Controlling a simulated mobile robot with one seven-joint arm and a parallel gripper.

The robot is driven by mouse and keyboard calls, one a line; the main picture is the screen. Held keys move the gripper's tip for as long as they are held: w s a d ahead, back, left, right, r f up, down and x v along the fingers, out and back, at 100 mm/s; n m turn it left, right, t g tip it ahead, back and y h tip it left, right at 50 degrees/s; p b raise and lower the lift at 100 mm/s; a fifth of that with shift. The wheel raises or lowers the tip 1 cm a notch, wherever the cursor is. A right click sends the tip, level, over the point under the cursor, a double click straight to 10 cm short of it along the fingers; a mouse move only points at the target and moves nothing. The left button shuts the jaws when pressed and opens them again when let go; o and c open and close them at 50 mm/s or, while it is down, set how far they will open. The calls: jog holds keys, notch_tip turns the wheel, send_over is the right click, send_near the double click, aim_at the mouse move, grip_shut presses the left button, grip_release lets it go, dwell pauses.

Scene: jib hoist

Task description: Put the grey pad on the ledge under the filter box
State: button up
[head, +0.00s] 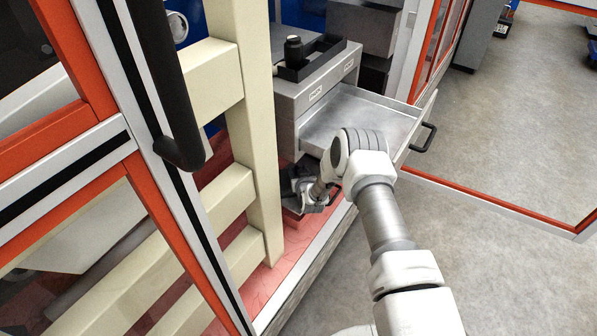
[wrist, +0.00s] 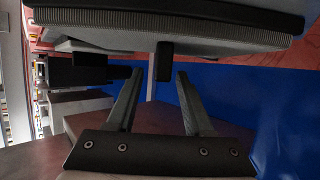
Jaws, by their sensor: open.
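My gripper (wrist: 160,74) is open in the wrist view, with its two grey fingers apart. A short dark block (wrist: 164,62) shows in line with the gap between the fingertips; I cannot tell if it is within reach. It hangs in the picture from a wide grey body with a ribbed edge (wrist: 160,38). I cannot tell whether this body is the filter box or another part. In the head view my gripper (head: 305,195) is low under the open drawer, partly hidden by my own arm. I cannot surely pick out the grey pad or the ledge.
A grey cabinet (head: 290,100) with an open drawer (head: 350,116) stands above my gripper. A black tray (head: 330,50) with a black bottle (head: 293,50) sits on it. A cream frame (head: 255,130) stands close on the left. Open grey floor (head: 510,120) lies to the right.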

jog(key=shift+s, duration=0.1)
jog(key=p+v, duration=0.5)
jog(key=v, duration=1.2)
jog(key=shift+r, duration=0.2)
jog(key=shift+s+d, duration=0.1)
